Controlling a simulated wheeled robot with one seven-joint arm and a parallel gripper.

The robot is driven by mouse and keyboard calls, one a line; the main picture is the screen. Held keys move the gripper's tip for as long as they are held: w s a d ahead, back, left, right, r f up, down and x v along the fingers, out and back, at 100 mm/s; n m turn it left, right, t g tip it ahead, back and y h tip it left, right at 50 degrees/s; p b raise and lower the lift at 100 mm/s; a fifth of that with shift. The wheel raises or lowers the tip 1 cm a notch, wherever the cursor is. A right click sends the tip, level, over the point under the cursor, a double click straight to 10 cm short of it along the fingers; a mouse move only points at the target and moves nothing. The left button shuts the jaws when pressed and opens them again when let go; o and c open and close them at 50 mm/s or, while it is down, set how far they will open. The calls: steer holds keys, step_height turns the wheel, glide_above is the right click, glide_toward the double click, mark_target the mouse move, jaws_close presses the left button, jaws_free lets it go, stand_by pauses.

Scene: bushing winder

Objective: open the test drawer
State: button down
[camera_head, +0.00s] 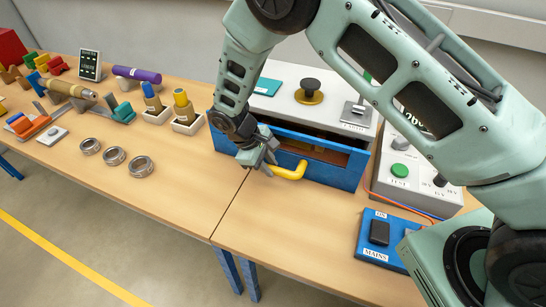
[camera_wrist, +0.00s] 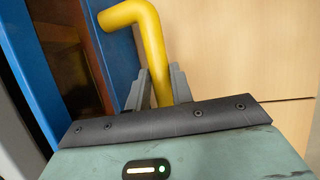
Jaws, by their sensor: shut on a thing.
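The test drawer is in the blue housing (camera_head: 345,178) under a white-topped unit. Its bent yellow handle (camera_head: 291,171) sticks out at the front. My gripper (camera_head: 268,162) is at the handle's left end, with its fingers closed around it. In the wrist view the yellow handle (camera_wrist: 152,45) runs down between the two fingers (camera_wrist: 160,88), and its lower end is hidden by my gripper body. A dark gap and a brown inner surface (camera_wrist: 88,40) show beside the blue front; I cannot tell exactly how far the drawer stands out.
A blue mains switch box (camera_head: 368,246) sits to the right on the table, near a grey test control box (camera_head: 412,178). Metal rings (camera_head: 115,156) and bobbins in holders (camera_head: 187,122) stand to the left. The table in front of the handle is clear.

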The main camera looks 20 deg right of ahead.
steer(key=s+a+b, duration=0.1)
steer(key=s+a, duration=0.3)
steer(key=s, duration=0.1)
steer(key=s+a+b, duration=0.1)
steer(key=s+a, duration=0.4)
steer(key=s, duration=0.1)
steer(key=s+a+b, duration=0.1)
steer(key=s+a, duration=0.3)
steer(key=s, duration=0.2)
steer(key=shift+s+a, duration=0.15)
steer(key=shift+a, duration=0.1)
steer(key=c, duration=1.2)
jaws_free()
steer(key=shift+c, duration=0.2)
steer(key=shift+r, duration=0.1)
steer(key=b+v, duration=0.4)
steer(key=v, duration=1.3)
steer(key=shift+r, duration=0.2)
steer(key=s+d+y, duration=0.1)
steer(key=s+d, duration=0.2)
steer(key=d, duration=0.4)
steer(key=s+d+m+y, duration=0.1)
steer(key=s+d+y, duration=0.1)
steer(key=s+d, duration=0.2)
steer(key=s+d+m+t+y, duration=0.1)
steer(key=s+d, duration=0.3)
steer(key=d, duration=0.6)
steer(key=shift+d+r+y+b, duration=0.15)
steer(key=shift+r+y+b, duration=0.2)
steer(key=shift+y, duration=0.35)
